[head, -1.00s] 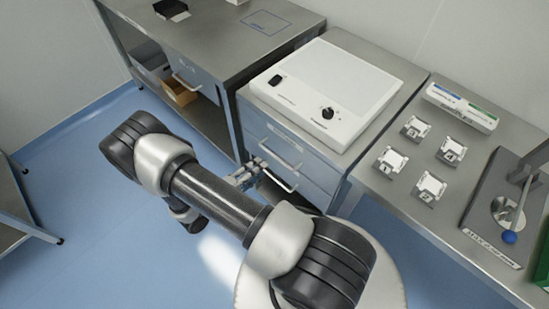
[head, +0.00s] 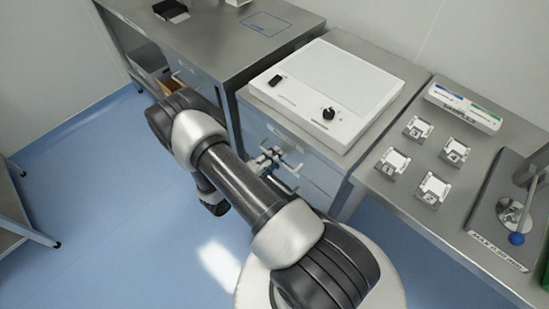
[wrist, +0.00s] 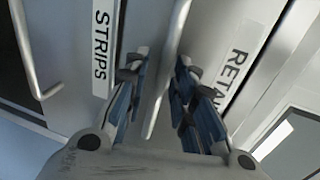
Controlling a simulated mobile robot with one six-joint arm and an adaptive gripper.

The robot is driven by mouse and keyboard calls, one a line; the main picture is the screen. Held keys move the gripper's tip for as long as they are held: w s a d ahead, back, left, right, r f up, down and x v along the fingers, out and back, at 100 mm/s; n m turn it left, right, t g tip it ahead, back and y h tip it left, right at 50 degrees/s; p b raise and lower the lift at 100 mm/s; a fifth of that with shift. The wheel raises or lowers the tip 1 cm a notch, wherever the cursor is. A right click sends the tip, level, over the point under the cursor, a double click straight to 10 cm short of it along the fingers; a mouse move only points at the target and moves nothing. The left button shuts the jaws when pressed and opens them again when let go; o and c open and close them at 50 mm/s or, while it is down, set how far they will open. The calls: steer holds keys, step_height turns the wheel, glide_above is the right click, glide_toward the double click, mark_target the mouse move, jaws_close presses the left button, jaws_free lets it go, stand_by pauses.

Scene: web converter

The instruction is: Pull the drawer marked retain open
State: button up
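The drawer marked RETAIN (wrist: 205,35) is the upper drawer of the cabinet under the white light-panel unit; it also shows in the head view (head: 312,158) and looks closed. Its bar handle (wrist: 168,75) runs between the two fingers of my gripper (wrist: 158,68). The fingers stand apart on either side of the bar, with visible gaps, so my gripper is open around it. In the head view my gripper (head: 270,158) is at the upper drawer front, partly hidden by my arm.
The drawer marked STRIPS (wrist: 102,45) lies below, with its own handle (wrist: 36,65). The white unit (head: 335,90) stands on top. A bench with several small fixtures (head: 418,130) is at right, another bench (head: 225,40) at left. The floor in front is clear.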

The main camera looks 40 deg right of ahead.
jaws_close()
stand_by(0.4)
